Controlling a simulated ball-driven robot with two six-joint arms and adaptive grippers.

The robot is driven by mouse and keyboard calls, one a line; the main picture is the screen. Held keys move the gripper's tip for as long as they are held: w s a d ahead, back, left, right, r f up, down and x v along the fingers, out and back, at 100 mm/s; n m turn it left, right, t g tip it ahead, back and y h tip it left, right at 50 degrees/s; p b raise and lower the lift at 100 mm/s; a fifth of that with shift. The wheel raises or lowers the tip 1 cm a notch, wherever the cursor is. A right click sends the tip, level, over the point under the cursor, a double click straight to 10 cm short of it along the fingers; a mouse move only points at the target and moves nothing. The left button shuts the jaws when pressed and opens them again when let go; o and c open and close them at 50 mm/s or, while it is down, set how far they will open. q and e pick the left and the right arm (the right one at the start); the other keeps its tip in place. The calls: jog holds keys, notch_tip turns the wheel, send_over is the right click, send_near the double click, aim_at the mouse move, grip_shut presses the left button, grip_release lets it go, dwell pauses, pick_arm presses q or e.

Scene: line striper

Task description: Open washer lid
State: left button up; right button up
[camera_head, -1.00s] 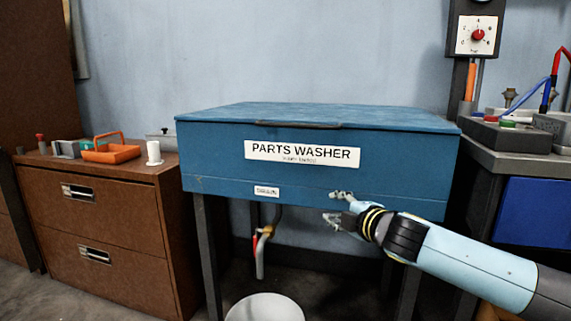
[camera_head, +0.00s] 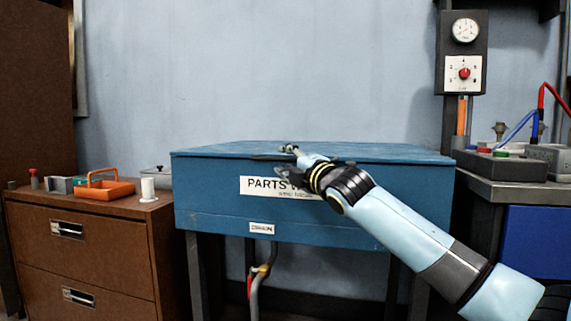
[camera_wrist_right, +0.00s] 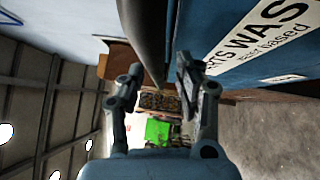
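The blue parts washer (camera_head: 390,205) stands on dark legs with its lid (camera_head: 385,152) down and flat. A dark handle (camera_head: 264,157) runs along the lid's front edge, partly hidden by my gripper. My right gripper (camera_head: 288,160) is at this front edge, over part of the "PARTS WASHER" label. In the right wrist view its two fingers (camera_wrist_right: 158,82) are spread apart. The dark handle (camera_wrist_right: 145,35) reaches down toward the gap between them, and contact cannot be told. The washer's blue front and label (camera_wrist_right: 262,35) are beside the right finger. My left gripper is not in view.
A brown drawer cabinet (camera_head: 90,240) at left holds an orange tray (camera_head: 104,189) and a white cylinder (camera_head: 148,189). A grey bench (camera_head: 510,190) with devices stands close at right, below a wall gauge panel (camera_head: 463,50). The wall above the lid is clear.

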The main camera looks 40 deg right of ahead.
jog(key=shift+w, duration=0.3)
grip_shut()
jog(key=shift+r, duration=0.1)
